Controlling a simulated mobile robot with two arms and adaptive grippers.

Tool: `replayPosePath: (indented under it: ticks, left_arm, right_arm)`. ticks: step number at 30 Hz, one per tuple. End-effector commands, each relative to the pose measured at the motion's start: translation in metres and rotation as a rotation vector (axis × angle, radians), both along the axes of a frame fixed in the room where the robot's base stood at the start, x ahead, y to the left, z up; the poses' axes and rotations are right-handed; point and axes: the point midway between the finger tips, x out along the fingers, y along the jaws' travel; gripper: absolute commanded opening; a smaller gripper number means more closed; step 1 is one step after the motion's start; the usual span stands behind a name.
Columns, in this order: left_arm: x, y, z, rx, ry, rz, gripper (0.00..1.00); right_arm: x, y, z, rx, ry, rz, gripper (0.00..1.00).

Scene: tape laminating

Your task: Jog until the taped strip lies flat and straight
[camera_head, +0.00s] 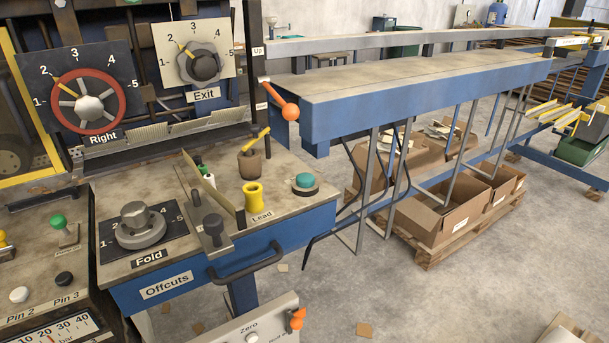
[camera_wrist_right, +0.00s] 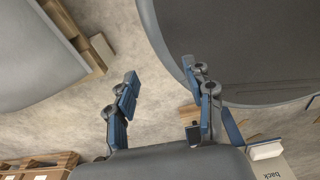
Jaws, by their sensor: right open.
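No taped strip can be made out in either view. In the head view, the machine carries a red-rimmed dial marked Right (camera_head: 89,103), a grey dial marked Exit (camera_head: 203,65) and a grey dial marked Fold (camera_head: 137,222). A yellow spool-shaped control (camera_head: 253,194) stands by the Lead label, and a teal round button (camera_head: 304,182) is to its right. No control labelled Jog is readable. My right gripper (camera_wrist_right: 160,72) shows in the right wrist view, its blue-padded fingers spread and empty above the floor. My left gripper is in neither view.
A long blue-framed table (camera_head: 410,80) runs to the back right, with an orange-knobbed lever (camera_head: 290,111) at its near end. Cardboard boxes (camera_head: 430,221) sit on a pallet beneath it. An Offcuts drawer (camera_head: 170,288) and a Zero panel (camera_head: 252,326) are nearer. Concrete floor lies open at right.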

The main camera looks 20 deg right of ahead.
Motion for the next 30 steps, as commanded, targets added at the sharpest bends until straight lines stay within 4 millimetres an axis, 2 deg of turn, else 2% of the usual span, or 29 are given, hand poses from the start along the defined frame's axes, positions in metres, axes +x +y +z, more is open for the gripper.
replayPosePath:
  ticks: [6, 12, 14, 30]
  left_arm:
    - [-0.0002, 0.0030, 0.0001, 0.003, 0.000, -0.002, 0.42]
    - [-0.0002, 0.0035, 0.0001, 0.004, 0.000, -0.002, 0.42]
    - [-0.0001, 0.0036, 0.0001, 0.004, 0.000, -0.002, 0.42]
    - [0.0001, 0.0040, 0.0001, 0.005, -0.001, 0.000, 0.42]
  right_arm:
    - [0.0000, -0.0032, 0.0000, -0.004, 0.000, 0.002, 0.51]
    - [0.0000, -0.0036, 0.0000, -0.004, 0.000, 0.002, 0.10]
    - [0.0000, -0.0036, 0.0000, -0.004, 0.000, 0.002, 0.00]
    - [0.0000, -0.0035, 0.0000, -0.004, 0.000, 0.001, 0.00]
